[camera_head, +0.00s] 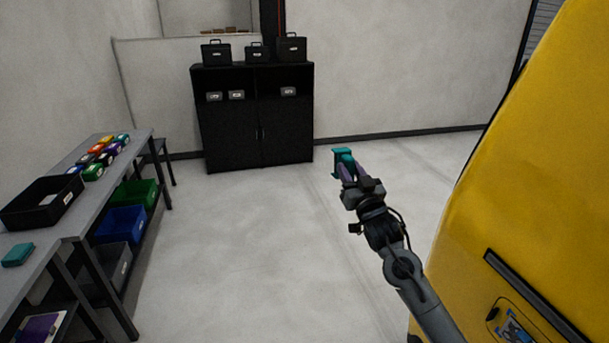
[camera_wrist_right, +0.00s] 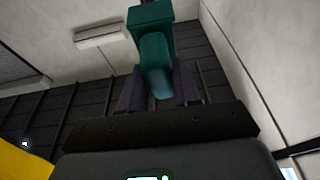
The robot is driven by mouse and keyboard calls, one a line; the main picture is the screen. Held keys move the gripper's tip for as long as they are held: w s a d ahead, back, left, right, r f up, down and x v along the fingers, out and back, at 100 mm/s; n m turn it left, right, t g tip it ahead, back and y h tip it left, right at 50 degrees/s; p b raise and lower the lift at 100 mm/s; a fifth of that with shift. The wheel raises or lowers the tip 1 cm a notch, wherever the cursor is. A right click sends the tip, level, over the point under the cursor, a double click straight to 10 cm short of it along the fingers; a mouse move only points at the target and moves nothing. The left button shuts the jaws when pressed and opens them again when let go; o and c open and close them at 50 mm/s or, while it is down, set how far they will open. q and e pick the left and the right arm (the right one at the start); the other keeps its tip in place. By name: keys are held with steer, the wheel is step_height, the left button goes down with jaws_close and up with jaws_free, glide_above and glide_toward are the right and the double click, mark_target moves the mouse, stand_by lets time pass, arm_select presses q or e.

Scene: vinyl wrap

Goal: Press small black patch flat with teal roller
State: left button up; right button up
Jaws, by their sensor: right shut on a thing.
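My right gripper (camera_head: 352,174) is shut on a teal roller (camera_head: 342,160) and holds it up in the air, left of the yellow vehicle panel (camera_head: 530,180). In the right wrist view the teal roller (camera_wrist_right: 155,60) sits between the two dark fingers of the right gripper (camera_wrist_right: 160,88). A small black patch cannot be made out for certain; a dark strip (camera_head: 545,298) and a blue-and-black graphic (camera_head: 515,325) lie on the lower part of the yellow panel. The roller is apart from the panel. My left gripper is not in view.
A black cabinet (camera_head: 255,125) with cases stands at the back wall. The floor between is clear.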

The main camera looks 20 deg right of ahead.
steer(key=s+d+f+m+g+h+b, duration=0.1)
steer(key=s+d+f+m+g+h, duration=0.2)
steer(key=s+d+f+m+h, duration=0.4)
steer(key=s+d+f+m+g+h+b, duration=0.25)
steer(key=s+d+f+h, duration=0.25)
steer(key=d+f+h, duration=0.55)
steer(key=s+f+m+g+h+b, duration=0.1)
steer(key=s+f+m+g+h, duration=0.4)
steer(key=s+f+g, duration=1.1)
steer(key=s+f+m, duration=0.2)
steer(key=s+m, duration=0.1)
steer(key=s, duration=0.1)
steer(key=shift+s+d+f+m+b, duration=0.15)
steer(key=shift+f+m+b, duration=0.15)
steer(key=shift+m+b, duration=0.05)
steer(key=shift+s+d, duration=0.1)
steer(key=shift+d, duration=0.4)
steer(key=d+p, duration=0.1)
steer(key=d, duration=0.4)
steer(key=shift+d, duration=0.15)
